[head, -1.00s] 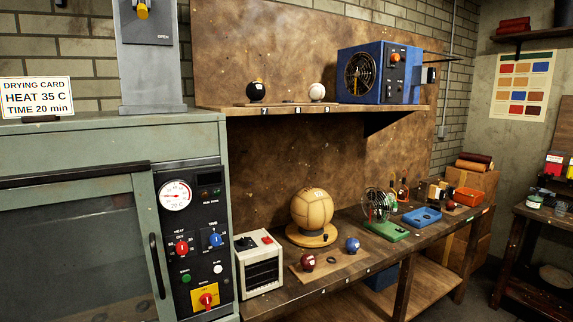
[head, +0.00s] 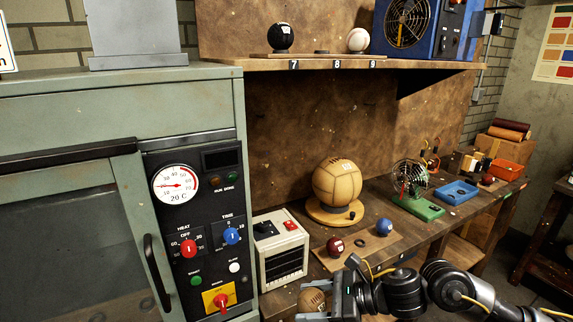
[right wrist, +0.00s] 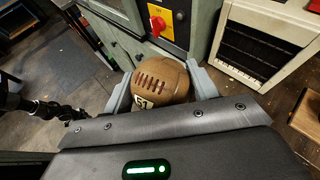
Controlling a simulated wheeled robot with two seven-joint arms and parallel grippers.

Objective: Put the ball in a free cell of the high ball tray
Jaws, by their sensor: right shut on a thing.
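My right gripper (head: 318,300) is shut on a brown leather ball (head: 311,299) at the bottom of the head view, in front of the bench. The right wrist view shows the ball (right wrist: 160,80), with dark lacing and a label reading 51, between the two grey fingers. The high ball tray (head: 302,54) is a thin wooden board on the wall shelf, above cell marks 7, 8 and 9. A black ball (head: 282,37) sits over 7 and a white ball (head: 358,40) over 9. The spot over 8 holds only a small dark ring (head: 322,51). My left gripper is not seen.
A lower tray (head: 385,246) on the bench holds a red ball (head: 335,246) and a blue ball (head: 384,227). A large tan ball (head: 337,182) stands behind it. A blue fan heater (head: 425,28) is right of the high tray. The green oven cabinet (head: 90,110) fills the left.

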